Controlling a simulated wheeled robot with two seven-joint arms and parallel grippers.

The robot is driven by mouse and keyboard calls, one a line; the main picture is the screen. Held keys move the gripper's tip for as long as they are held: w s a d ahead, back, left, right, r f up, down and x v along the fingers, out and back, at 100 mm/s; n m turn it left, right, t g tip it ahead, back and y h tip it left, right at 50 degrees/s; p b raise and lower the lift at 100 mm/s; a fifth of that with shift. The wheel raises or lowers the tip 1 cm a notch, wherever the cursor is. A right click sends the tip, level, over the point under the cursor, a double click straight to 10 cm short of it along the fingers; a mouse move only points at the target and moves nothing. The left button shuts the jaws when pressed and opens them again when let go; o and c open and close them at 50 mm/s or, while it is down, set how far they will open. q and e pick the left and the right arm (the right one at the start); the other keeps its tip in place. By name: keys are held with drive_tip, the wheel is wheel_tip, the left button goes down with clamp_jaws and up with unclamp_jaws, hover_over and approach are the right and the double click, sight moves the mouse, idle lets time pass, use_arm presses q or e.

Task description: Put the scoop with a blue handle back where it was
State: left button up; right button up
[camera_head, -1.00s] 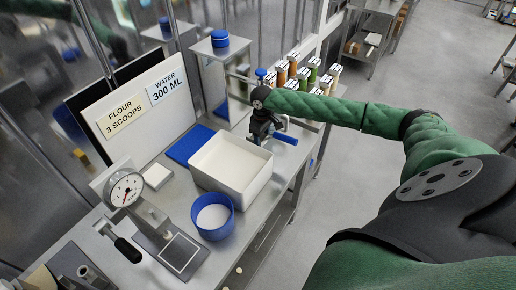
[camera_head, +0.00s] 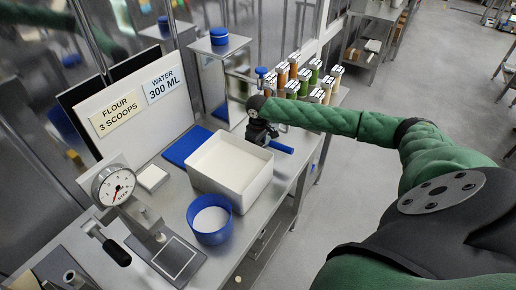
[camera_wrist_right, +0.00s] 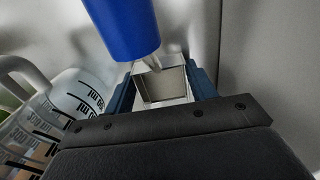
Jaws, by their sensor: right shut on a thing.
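My right gripper (camera_head: 258,134) is shut on the scoop, just beyond the far right corner of the white bin. The scoop's blue handle (camera_head: 281,147) sticks out to the right of the gripper in the head view. In the right wrist view the blue handle (camera_wrist_right: 125,28) comes down from the top, and a pale metal part (camera_wrist_right: 163,88) shows between the fingers (camera_wrist_right: 163,84). The gripper hides much of the scoop in the head view. I cannot tell whether the scoop touches the bench. My left gripper is not in view.
The white bin (camera_head: 262,183) holds white powder, as does the blue bowl (camera_head: 212,232). A blue mat (camera_head: 181,151) lies behind the bin. Several jars (camera_head: 315,85) stand beyond the gripper. A measuring jug (camera_wrist_right: 60,110) is close at left in the wrist view. A dial scale (camera_head: 114,186) stands left.

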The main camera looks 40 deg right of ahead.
idle(0.3)
drive_tip(key=o, duration=1)
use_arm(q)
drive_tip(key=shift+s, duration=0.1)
use_arm(e)
drive_tip(key=shift+r+p, duration=0.35)
drive_tip(key=shift+r, duration=0.05)
wheel_tip(320, 180, up, 5)
drive_tip(key=p, duration=0.4)
drive_tip(key=shift+r+p, duration=0.15)
drive_tip(key=shift+p, duration=0.2)
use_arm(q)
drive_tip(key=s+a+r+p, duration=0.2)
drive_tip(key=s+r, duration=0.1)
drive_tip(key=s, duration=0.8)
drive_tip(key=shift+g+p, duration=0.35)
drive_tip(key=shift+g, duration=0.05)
use_arm(e)
drive_tip(key=shift+r, duration=3)
